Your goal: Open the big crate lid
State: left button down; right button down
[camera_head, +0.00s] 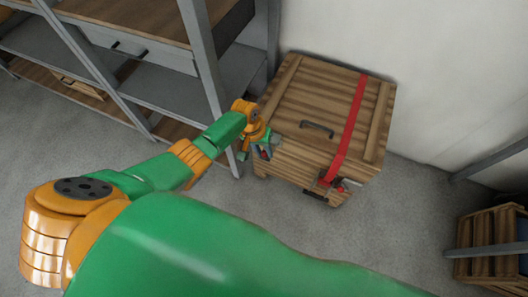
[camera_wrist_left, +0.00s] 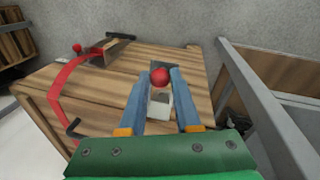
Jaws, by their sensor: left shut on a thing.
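The big wooden crate (camera_head: 290,100) stands on the floor against the wall, its lid closed. The lid carries a dark handle (camera_head: 317,129), and a red strap (camera_head: 350,125) runs across its right part. The crate also shows in the left wrist view (camera_wrist_left: 95,95). My left gripper (camera_head: 265,150) is at the crate's front left corner. In the left wrist view its blue fingers (camera_wrist_left: 160,85) are shut around a latch with a red knob (camera_wrist_left: 159,77) and a pale block. A second latch with a red knob (camera_head: 340,188) sits at the front right. My right gripper is not in view.
A grey metal shelf rack (camera_head: 205,65) stands close to the left of the crate, with its post near my left arm. Another wooden crate (camera_head: 490,235) is at the lower right behind a grey post. The floor in front of the big crate is clear.

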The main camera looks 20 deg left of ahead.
pick_arm(q)
jog(key=shift+w+r+g, duration=0.2)
jog(key=shift+r+g, duration=0.2)
jog(key=shift+g, duration=0.1)
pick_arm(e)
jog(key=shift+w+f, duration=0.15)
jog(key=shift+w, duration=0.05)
pick_arm(q)
jog(key=shift+r, duration=0.1)
